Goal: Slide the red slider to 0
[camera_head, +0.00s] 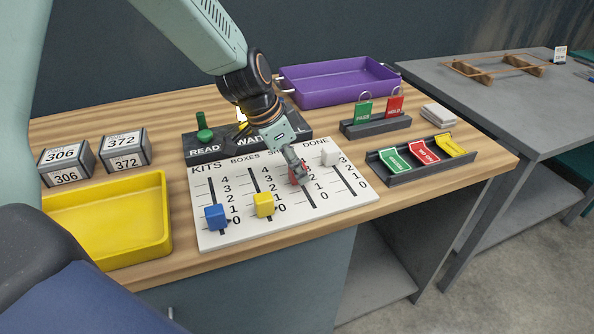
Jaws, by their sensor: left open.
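The white slider board (240,238) lies on the wooden bench with four labelled tracks. The red slider (293,177) is on the third track, partly hidden by my left gripper, near the upper half of its scale. My left gripper (298,173) is open and reaches down from above at the red slider. Whether its fingers touch the slider I cannot tell. The blue slider (215,217) and yellow slider (264,204) sit low on their tracks, near 0. The white slider (329,157) is high on the rightmost track. My right gripper is not in view.
A yellow tray (150,235) is left of the board, with two number blocks (125,150) behind it. A dark box with a green knob (204,135) stands behind the board. A purple tray (335,92), a tag stand (375,127) and a card holder (395,176) are at right.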

